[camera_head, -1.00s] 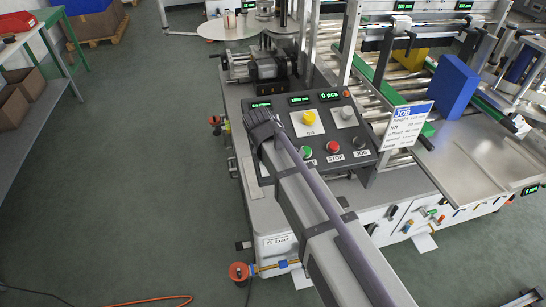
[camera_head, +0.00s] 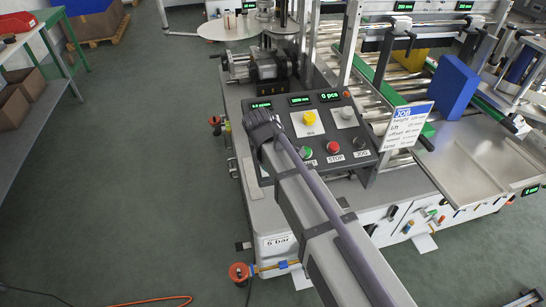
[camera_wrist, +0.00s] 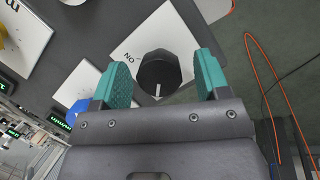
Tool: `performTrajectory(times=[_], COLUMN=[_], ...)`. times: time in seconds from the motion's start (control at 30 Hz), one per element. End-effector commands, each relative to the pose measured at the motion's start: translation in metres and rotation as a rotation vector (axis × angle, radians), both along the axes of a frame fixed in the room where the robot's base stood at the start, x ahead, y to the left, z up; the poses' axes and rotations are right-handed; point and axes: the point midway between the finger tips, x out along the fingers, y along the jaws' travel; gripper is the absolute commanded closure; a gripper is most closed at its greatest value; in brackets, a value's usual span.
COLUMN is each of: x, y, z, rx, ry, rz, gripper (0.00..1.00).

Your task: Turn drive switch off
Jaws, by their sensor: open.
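The drive switch (camera_wrist: 158,74) is a black knob with a white pointer line, seen in the wrist view on a white plate (camera_wrist: 170,28). The letters "ON" stand beside it, and the pointer line is turned away from them, toward the bottom of the picture. My gripper (camera_wrist: 163,80) is open, with one teal finger on each side of the knob. A gap shows on both sides, so neither finger appears to touch it. In the head view my wrist hides the switch at the left of the dark control panel (camera_head: 350,112).
On the panel near my wrist are a yellow knob (camera_head: 309,118), a white knob (camera_head: 347,113), a green button (camera_head: 305,152), a red STOP button (camera_head: 333,146) and a black JOG button (camera_head: 359,143). A white job sign (camera_head: 408,124) stands at its right.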

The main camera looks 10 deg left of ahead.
Motion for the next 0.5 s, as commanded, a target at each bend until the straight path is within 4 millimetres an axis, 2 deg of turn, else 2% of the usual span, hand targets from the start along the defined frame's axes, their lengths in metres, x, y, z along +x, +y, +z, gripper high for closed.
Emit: performTrajectory(times=[0.17,0.27,0.5], x=[0.0,-0.003,-0.017], y=[0.0,0.001,0.009], z=[0.003,0.014,0.069], rx=[0.0,0.0,0.001], ry=[0.0,0.0,0.0], rz=[0.0,0.0,0.001], gripper=[0.31,0.31,0.31])
